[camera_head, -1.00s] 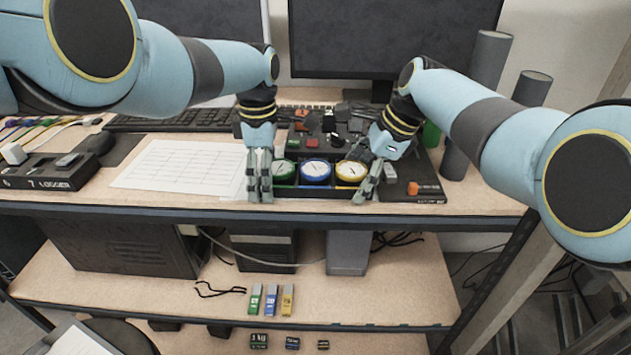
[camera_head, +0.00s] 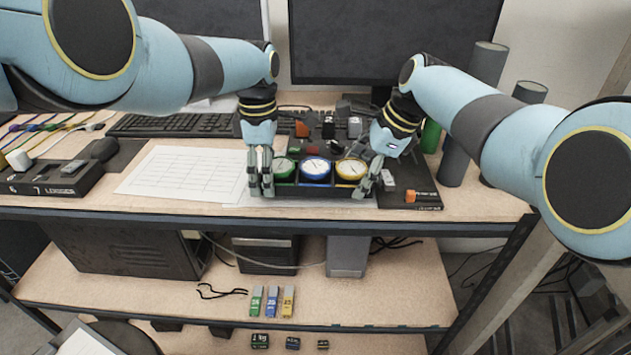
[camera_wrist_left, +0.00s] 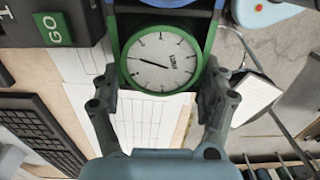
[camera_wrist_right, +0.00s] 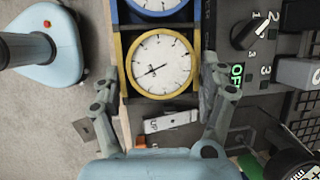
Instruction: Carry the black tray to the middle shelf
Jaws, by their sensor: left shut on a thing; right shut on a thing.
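The black tray (camera_head: 315,192) holds three round gauges with green (camera_head: 285,168), blue (camera_head: 315,170) and yellow (camera_head: 350,170) rims. It is above the front part of the desk top; whether it touches the desk is hard to tell. My left gripper (camera_head: 261,190) is shut on its left end, beside the green gauge (camera_wrist_left: 161,60). My right gripper (camera_head: 368,188) is shut on its right end, beside the yellow gauge (camera_wrist_right: 161,64). The middle shelf (camera_head: 380,300) lies below the desk top, with bare room at its front right.
Green, blue and yellow tabbed blocks (camera_head: 272,302) and a black cord (camera_head: 222,291) lie on the middle shelf. Dark computer cases (camera_head: 125,247) stand behind. The desk's front edge (camera_head: 180,218) is between the tray and the shelf. A control panel (camera_head: 425,190) is behind the tray.

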